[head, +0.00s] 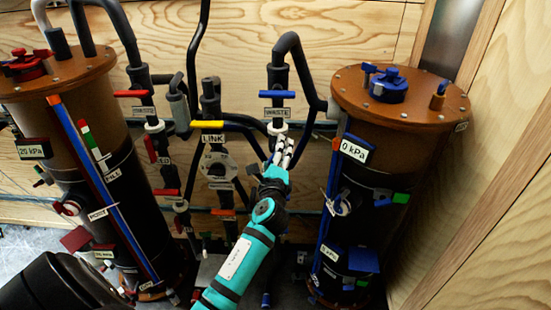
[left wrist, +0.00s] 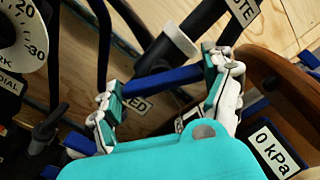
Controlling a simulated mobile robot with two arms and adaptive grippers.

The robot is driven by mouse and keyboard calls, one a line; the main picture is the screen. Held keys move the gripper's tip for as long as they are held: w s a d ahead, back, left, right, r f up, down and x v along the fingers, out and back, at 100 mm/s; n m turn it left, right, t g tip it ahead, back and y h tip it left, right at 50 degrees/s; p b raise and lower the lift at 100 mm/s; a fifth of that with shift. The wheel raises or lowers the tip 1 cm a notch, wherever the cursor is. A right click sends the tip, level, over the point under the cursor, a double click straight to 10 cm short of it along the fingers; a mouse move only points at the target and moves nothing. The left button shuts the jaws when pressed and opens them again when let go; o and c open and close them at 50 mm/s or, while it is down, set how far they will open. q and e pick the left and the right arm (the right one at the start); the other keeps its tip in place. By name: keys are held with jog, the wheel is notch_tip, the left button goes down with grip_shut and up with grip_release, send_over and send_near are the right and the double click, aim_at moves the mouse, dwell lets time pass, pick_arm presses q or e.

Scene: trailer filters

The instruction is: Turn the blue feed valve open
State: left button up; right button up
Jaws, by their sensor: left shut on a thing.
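The blue feed valve handle (left wrist: 165,80) is a flat blue bar in the left wrist view, lying at an angle to the dark pipe. A partly covered label (left wrist: 136,104) ending in "ED" is just below it. My left gripper (left wrist: 168,92) is shut on the bar, one finger at each end. In the head view my left gripper (head: 281,152) is on the pipe below the "WASTE" label (head: 279,113) and hides the feed handle. My right gripper is not in view.
A blue waste handle (head: 278,94) is above my gripper. The yellow link handle (head: 213,124) and a dial (head: 217,165) are to its left. The right brown filter tank (head: 385,108) stands close on the right, its gauge tag (head: 354,148) reading 0 kPa.

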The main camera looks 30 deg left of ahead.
pick_arm(q)
jog(key=n+b, duration=0.2)
jog(key=n, duration=0.4)
jog(key=shift+f, duration=0.2)
dwell(0.5)
jog(key=o, duration=1)
jog(key=v, duration=0.7)
jog(key=shift+s+d, duration=0.15)
jog(key=shift+s, duration=0.05)
